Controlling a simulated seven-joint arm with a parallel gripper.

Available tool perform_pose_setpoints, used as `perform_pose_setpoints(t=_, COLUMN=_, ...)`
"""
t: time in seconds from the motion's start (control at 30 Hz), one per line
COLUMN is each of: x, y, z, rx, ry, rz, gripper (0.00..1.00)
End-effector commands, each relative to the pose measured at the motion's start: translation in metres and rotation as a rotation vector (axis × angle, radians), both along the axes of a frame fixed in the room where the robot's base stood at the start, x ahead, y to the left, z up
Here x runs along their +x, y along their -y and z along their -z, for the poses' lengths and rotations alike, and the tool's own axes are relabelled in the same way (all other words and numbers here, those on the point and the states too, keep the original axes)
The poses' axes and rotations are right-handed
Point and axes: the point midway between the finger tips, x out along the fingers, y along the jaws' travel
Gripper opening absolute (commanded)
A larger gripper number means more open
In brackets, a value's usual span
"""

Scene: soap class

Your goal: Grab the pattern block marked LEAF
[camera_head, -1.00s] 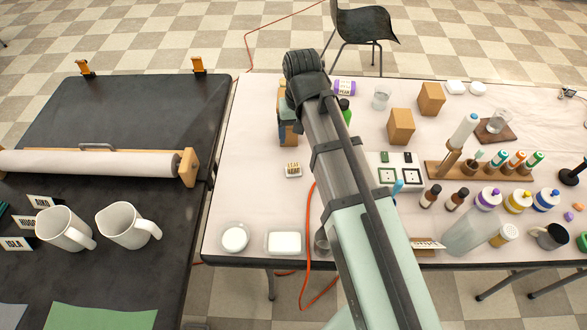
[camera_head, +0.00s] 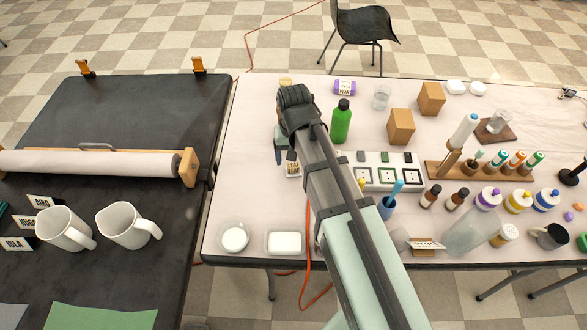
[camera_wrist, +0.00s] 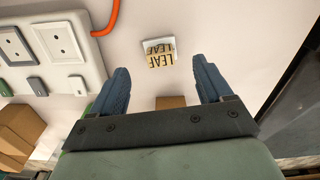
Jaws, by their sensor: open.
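The pattern block marked LEAF (camera_wrist: 160,57) is small, with a pale top edge and a tan face with dark letters. In the wrist view it lies on the white table just beyond the fingertips, roughly centred between them. In the head view the block (camera_head: 292,170) is partly hidden by my arm. My gripper (camera_wrist: 158,68) is open and empty, its two blue-grey fingers spread to either side. In the head view my gripper (camera_head: 279,152) is beside the block, mostly covered by the wrist.
A white panel with square frames (camera_head: 374,176) stands right of the block, with a green bottle (camera_head: 341,121) behind it. An orange cable (camera_wrist: 108,20) runs near the block. A white soap dish (camera_head: 284,242) sits in front. The table left of the block is clear.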

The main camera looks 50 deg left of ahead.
Motion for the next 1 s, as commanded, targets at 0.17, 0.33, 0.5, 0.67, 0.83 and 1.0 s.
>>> perform_pose_setpoints(t=0.17, x=0.0, y=0.0, z=0.005, rx=-0.001, ry=-0.001, rz=0.0, gripper=0.79)
perform_pose_setpoints(t=0.33, x=-0.002, y=0.002, z=0.018, rx=-0.001, ry=-0.001, rz=0.0, gripper=0.79)
perform_pose_setpoints(t=0.5, x=-0.003, y=0.002, z=0.039, rx=-0.001, ry=-0.001, rz=0.0, gripper=0.79)
perform_pose_setpoints(t=0.67, x=-0.003, y=0.002, z=0.051, rx=0.0, ry=0.0, rz=0.0, gripper=0.79)
perform_pose_setpoints(t=0.83, x=-0.003, y=0.002, z=0.053, rx=0.001, ry=0.001, rz=0.0, gripper=0.79)
perform_pose_setpoints(t=1.0, x=-0.003, y=0.002, z=0.053, rx=0.001, ry=0.001, rz=0.0, gripper=0.7)
